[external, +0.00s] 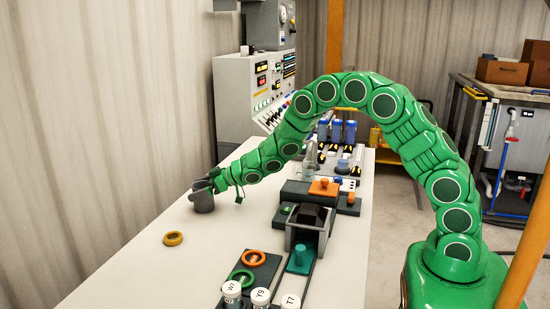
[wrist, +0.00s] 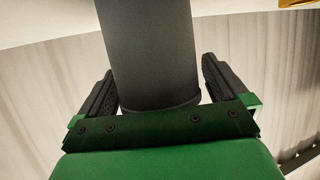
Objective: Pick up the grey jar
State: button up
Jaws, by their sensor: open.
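The grey jar (external: 203,202) stands upright on the white table near its left edge in the external view. In the wrist view the jar (wrist: 150,50) is a large dark grey cylinder in the middle of the picture. My gripper (external: 208,184) is at the jar's upper part in the external view. In the wrist view the two black fingers of my gripper (wrist: 158,85) are on either side of the jar, with a visible gap on the right side. The jaws are open. The far ends of the fingers and the jar's underside are hard to make out.
A yellow ring (external: 173,239) lies on the white table (external: 130,275) in front of the jar. An orange ring (external: 254,257) and a green ring (external: 241,278) sit on a dark rack to the right, near white-capped vials (external: 261,297). A grey tank (external: 303,236) stands further right.

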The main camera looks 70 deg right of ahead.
jog(key=shift+w+f, duration=0.1)
jog(key=shift+w, duration=0.15)
jog(key=c, duration=1)
jog(key=shift+r, duration=0.6)
jog(key=s+r, duration=0.4)
jog(key=s+a+r, duration=0.1)
jog(key=s+r, duration=0.3)
jog(key=s, duration=0.1)
jog(key=s+r, duration=0.4)
jog(key=s, duration=0.1)
jog(key=shift+a, duration=0.25)
